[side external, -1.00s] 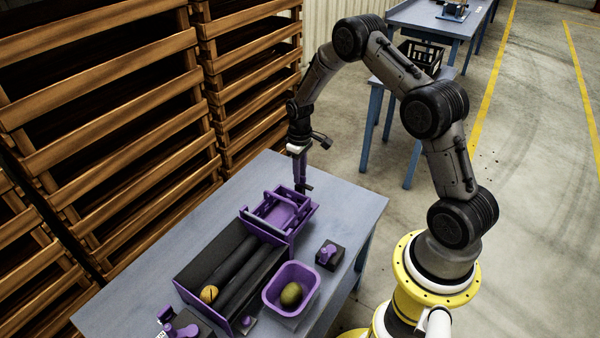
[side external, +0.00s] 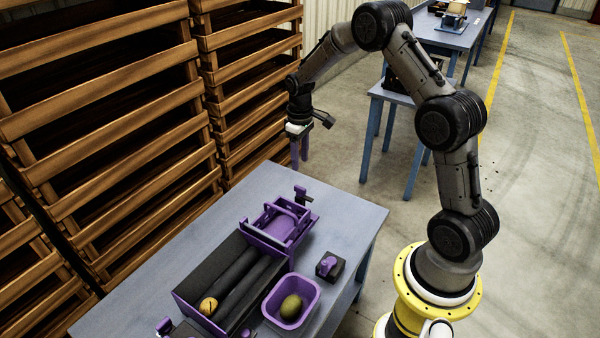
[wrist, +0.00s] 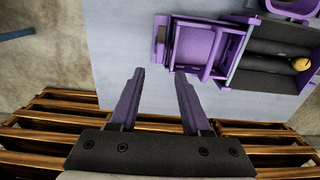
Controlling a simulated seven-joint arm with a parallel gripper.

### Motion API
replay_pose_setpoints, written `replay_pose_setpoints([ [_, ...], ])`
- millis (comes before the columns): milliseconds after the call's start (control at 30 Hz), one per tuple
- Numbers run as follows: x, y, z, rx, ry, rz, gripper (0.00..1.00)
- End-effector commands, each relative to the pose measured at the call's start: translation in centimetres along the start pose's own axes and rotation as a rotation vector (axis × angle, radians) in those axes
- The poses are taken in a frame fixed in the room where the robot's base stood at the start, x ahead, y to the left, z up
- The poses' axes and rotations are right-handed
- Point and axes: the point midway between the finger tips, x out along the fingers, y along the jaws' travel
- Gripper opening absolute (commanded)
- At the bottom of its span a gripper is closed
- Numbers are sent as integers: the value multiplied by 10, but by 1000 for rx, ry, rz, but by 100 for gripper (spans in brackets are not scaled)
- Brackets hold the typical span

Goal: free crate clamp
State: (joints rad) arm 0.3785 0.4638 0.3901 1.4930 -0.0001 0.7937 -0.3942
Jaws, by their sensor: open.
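A small purple and black upright fitting (side external: 301,195), which looks like the clamp, stands at the table's far end beside the purple crate-like frame (side external: 262,237). In the wrist view the fitting (wrist: 159,40) lies ahead of my fingertips, just left of the frame (wrist: 180,68). I cannot tell whether it presses on the frame. My gripper (side external: 300,162) is open and empty, above the far end of the table and apart from the fitting. Both purple fingers (wrist: 160,74) show spread in the wrist view.
A black roller bed (side external: 225,275) holds a yellowish potato (side external: 208,306). A purple bin (side external: 268,305) holds a greenish potato (side external: 291,307). A black block with a purple knob (side external: 329,265) stands right. Stacked wooden crates (side external: 105,120) rise behind the table.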

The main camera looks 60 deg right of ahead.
Motion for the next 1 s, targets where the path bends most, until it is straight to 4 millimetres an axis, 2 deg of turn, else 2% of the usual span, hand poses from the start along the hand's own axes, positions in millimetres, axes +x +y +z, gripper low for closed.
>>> replay_pose_setpoints([
  [100,-20,0,-1,0,3,1,48],
  [233,-33,0,-1,0,2,1,48],
  [633,-38,0,0,0,0,0,48],
  [733,-43,-5,-3,-13,10,4,48],
  [767,-48,-7,-6,-19,21,9,48],
  [867,-84,-19,-15,-48,89,34,48],
  [1000,-151,-52,-4,-107,197,69,48],
])
